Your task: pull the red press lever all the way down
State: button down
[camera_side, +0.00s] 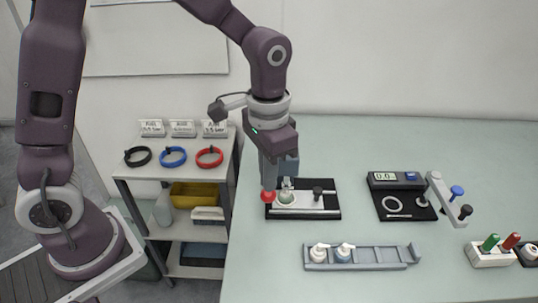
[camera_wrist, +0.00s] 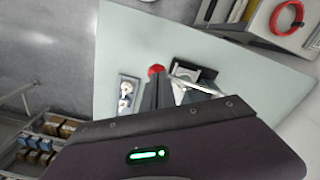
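The red ball knob of the press lever (camera_side: 268,196) shows in the side view at the left front of a black-based fixture (camera_side: 328,212). In the wrist view the red knob (camera_wrist: 156,70) sits right at the fingertips, partly hidden by them. My gripper (camera_side: 277,181) points down over the left part of the fixture, its fingers at the knob. In the wrist view my gripper's dark fingers (camera_wrist: 157,82) look close together. I cannot tell whether they grip the knob or only touch it. The lever's arm is mostly hidden.
A pale green round part (camera_side: 286,197) and a black knob (camera_side: 318,190) are on the fixture. A grey rail (camera_side: 385,257) with two white-topped bottles lies in front. A display station (camera_side: 397,180) stands to the right. A shelf (camera_side: 141,171) with cable rings is left. Open table lies behind.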

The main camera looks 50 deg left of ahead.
jog(key=shift+r, duration=0.45)
jog(key=shift+s+d+r, duration=0.1)
jog(key=shift+r, duration=0.6)
jog(key=shift+s+d+r, duration=0.1)
jog(key=shift+r, duration=0.6)
jog(key=shift+w+r, duration=0.1)
jog(key=shift+r, duration=1.4)
notch_tip(320, 180, up, 5)
jog(key=shift+a, duration=0.1)
